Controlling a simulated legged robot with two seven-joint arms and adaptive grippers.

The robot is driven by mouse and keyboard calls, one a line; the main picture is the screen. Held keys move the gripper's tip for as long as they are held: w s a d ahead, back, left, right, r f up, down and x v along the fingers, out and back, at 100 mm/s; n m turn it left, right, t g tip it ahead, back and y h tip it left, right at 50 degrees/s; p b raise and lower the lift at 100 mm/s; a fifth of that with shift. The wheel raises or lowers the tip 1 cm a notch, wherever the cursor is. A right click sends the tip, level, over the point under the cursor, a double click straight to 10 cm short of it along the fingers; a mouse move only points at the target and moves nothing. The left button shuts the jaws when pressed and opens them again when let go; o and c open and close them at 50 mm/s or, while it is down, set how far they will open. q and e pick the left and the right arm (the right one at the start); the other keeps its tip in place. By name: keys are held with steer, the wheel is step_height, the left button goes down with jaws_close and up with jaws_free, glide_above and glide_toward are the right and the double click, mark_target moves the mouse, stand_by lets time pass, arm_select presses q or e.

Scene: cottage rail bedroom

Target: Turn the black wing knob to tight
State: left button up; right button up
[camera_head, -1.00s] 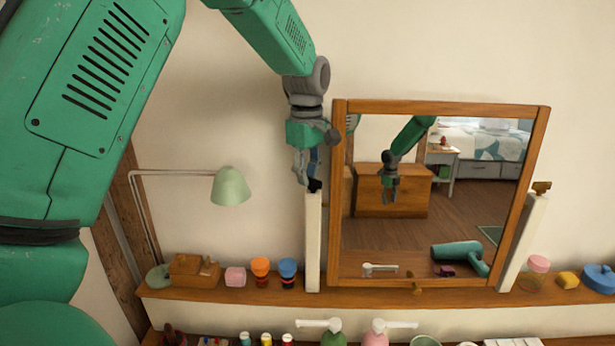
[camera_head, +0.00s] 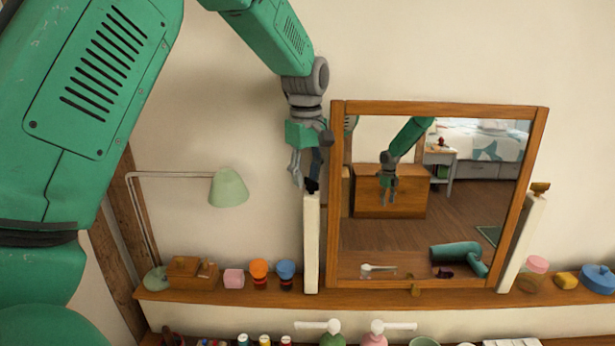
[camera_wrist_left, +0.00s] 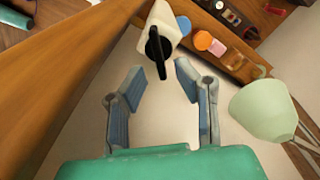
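The black wing knob (camera_head: 312,187) sits at the top of the white left post of the mirror stand. In the left wrist view the knob (camera_wrist_left: 158,46) is a black disc with a long narrow wing, which runs nearly up and down the picture with a slight slant. My left gripper (camera_head: 306,168) hangs from above, right at the knob. In the left wrist view its two fingers (camera_wrist_left: 160,73) are spread apart, with nothing between the pads. The wing's lower end points into the gap, and no clear contact shows. My right gripper is not in view.
The wood-framed mirror (camera_head: 338,230) stands just right of my left gripper and reflects the room. A brassy knob (camera_head: 540,188) tops the right post. A green lamp (camera_head: 229,188) stands to the left. Small jars and boxes line the shelf (camera_head: 215,297).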

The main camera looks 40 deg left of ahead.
arm_select(q)
steer(key=shift+f, duration=0.1)
steer(key=shift+a+r, duration=0.1)
steer(key=shift+r, duration=0.1)
step_height(320, 180, up, 12)
steer(key=shift+f, duration=0.25)
steer(key=shift+w, duration=0.1)
